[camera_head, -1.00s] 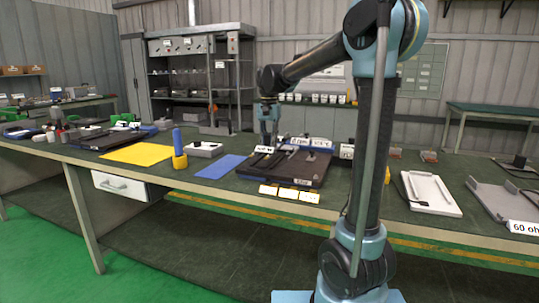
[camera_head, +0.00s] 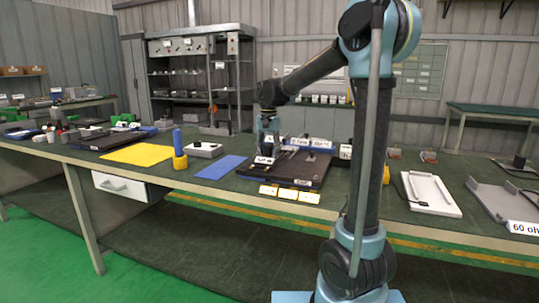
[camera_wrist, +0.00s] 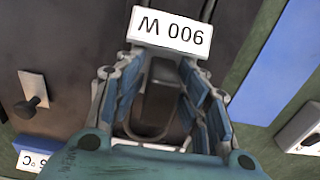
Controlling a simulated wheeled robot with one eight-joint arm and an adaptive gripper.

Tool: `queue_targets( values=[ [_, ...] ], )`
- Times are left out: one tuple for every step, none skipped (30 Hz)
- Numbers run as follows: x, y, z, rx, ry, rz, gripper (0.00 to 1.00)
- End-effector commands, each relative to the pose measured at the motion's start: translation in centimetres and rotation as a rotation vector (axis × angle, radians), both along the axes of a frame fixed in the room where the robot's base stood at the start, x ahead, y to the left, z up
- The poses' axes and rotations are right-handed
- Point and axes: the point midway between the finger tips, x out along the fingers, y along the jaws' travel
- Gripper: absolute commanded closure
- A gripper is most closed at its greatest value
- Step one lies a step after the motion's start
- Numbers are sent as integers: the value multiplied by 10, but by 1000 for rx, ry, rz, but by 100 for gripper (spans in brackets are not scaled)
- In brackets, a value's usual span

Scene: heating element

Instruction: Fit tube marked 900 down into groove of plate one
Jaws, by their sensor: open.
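The white label reading 900 W (camera_wrist: 172,32) shows upside down at the top of the wrist view. A dark tube-like part (camera_wrist: 158,108) lies below it, between my fingers. My gripper (camera_wrist: 161,72) is open, with a blue-padded finger on each side of that part. In the head view my gripper (camera_head: 267,149) is low over the left part of the dark plate (camera_head: 318,182), just above the white label (camera_head: 264,160). The plate also fills the left of the wrist view (camera_wrist: 55,70). The groove is hidden, so I cannot tell how the tube sits in it.
A blue mat (camera_head: 220,167) lies left of the plate, and a yellow mat (camera_head: 137,154) further left. A dark knob (camera_wrist: 32,104) rises from the plate.

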Motion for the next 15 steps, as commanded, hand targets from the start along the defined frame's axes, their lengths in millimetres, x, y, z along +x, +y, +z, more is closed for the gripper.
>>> queue_targets(
  values=[
    [0, 0, 0, 0, 0, 0, 59],
    [0, 0, 0, 0, 0, 0, 59],
    [0, 0, 0, 0, 0, 0, 59],
    [0, 0, 0, 0, 0, 0, 59],
    [0, 0, 1, 0, 0, -1, 59],
    [0, 0, 2, 0, 0, -1, 59],
    [0, -1, 4, 0, 0, -1, 59],
    [0, -1, 6, 0, 0, -1, 59],
    [0, -1, 9, 0, 0, -1, 59],
    [0, -1, 13, 0, 0, -1, 59],
    [0, -1, 17, 0, 0, -1, 59],
    [0, -1, 23, 0, 0, -1, 59],
    [0, -1, 28, 0, 0, -1, 59],
    [0, -1, 33, 0, 0, -2, 59],
    [0, -1, 41, 0, 0, -2, 59]
  ],
)
